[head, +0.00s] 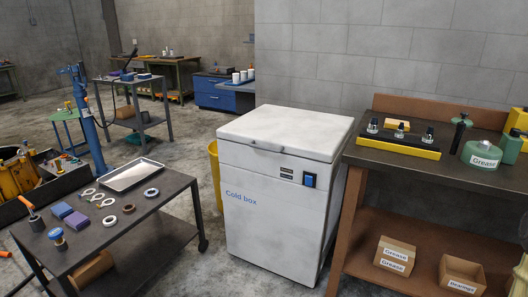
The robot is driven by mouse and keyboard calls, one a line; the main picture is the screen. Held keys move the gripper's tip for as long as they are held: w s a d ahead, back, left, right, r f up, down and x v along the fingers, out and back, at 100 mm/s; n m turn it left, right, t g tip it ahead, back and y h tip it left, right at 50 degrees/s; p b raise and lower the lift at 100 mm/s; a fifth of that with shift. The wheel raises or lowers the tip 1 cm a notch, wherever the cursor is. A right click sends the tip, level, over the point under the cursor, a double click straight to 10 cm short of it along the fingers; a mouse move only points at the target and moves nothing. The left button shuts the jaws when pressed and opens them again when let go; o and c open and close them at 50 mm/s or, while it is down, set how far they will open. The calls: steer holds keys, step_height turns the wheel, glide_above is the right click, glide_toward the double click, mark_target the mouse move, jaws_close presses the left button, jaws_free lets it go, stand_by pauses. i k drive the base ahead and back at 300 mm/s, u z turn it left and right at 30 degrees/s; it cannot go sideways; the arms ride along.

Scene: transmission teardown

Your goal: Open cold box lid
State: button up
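The cold box (265,205) is a white upright chest in the middle of the head view, with blue "Cold box" lettering and a blue switch on its front. Its white lid (288,127) lies flat on top and looks shut. A small grey latch or handle (266,147) sits at the lid's front edge. My gripper is not in this view, so its state and its distance from the lid do not show.
A low cart (130,225) with rings, blocks and a metal tray stands left of the box. A brown workbench (400,165) with grease containers stands close on the right. A yellow bin (214,170) is behind the box's left side. Bare floor shows in front-left.

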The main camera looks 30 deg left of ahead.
mark_target(316, 136)
steer(key=z, duration=0.65)
steer(key=i, duration=0.7)
steer(key=u, duration=2.45)
